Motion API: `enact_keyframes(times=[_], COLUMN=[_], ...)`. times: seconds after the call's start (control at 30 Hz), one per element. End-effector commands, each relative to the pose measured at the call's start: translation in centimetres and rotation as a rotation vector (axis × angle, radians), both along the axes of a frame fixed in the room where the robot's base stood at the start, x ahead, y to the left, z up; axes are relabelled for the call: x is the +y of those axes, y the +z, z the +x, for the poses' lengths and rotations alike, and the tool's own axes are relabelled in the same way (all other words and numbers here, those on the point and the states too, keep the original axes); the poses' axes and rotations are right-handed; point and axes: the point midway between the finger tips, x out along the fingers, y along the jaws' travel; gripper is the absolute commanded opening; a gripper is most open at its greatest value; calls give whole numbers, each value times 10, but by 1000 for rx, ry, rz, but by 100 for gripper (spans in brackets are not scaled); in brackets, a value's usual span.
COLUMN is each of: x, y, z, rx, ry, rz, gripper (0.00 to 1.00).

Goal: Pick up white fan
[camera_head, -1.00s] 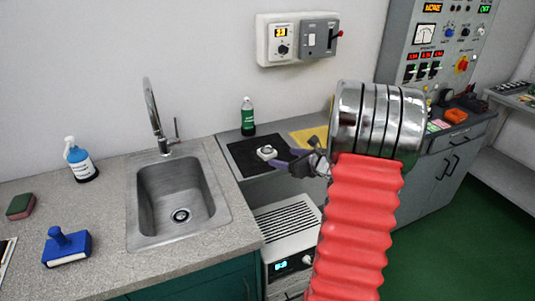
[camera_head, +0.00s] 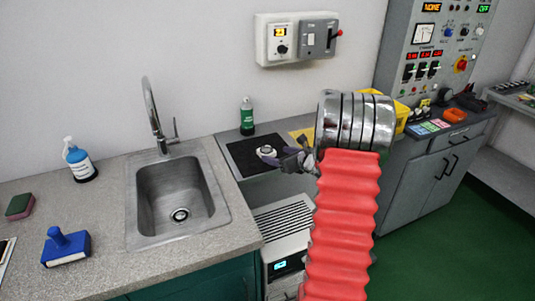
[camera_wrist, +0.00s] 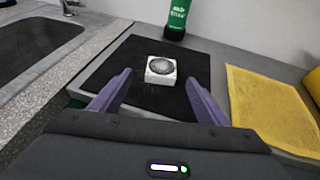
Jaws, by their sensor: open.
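The white fan (camera_wrist: 160,72) is a small white square block with a dark round face. It lies on a black mat (camera_wrist: 190,53) on the counter. In the head view the fan (camera_head: 266,151) shows just left of my gripper (camera_head: 287,161). In the wrist view my gripper (camera_wrist: 155,88) has its two purple fingers apart and nothing between them. The fan appears ahead of the fingertips, roughly centred between them. Whether they touch it is not clear, but a gap seems to show.
A green bottle (camera_wrist: 177,18) stands behind the mat. A yellow cloth or mat (camera_wrist: 270,105) lies to its right. A sink (camera_head: 177,196) is on the left counter, with a blue-labelled spray bottle (camera_head: 79,161). A wall switch box (camera_head: 298,39) is above.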

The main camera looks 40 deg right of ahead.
Motion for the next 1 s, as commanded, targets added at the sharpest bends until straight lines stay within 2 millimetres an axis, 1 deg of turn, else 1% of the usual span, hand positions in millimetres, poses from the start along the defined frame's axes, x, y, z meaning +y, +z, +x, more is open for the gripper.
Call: enact_keyframes(times=[0.03,0.17,0.5,0.63,1.0], x=[0,-1,-2,-2,-8], y=[-3,-7,-7,-10,-28], z=[6,16,17,22,60], rx=[0,-1,-1,0,-1], ry=[1,1,-1,0,-1], rz=[0,0,0,0,0], gripper=[69,69,69,69,69])
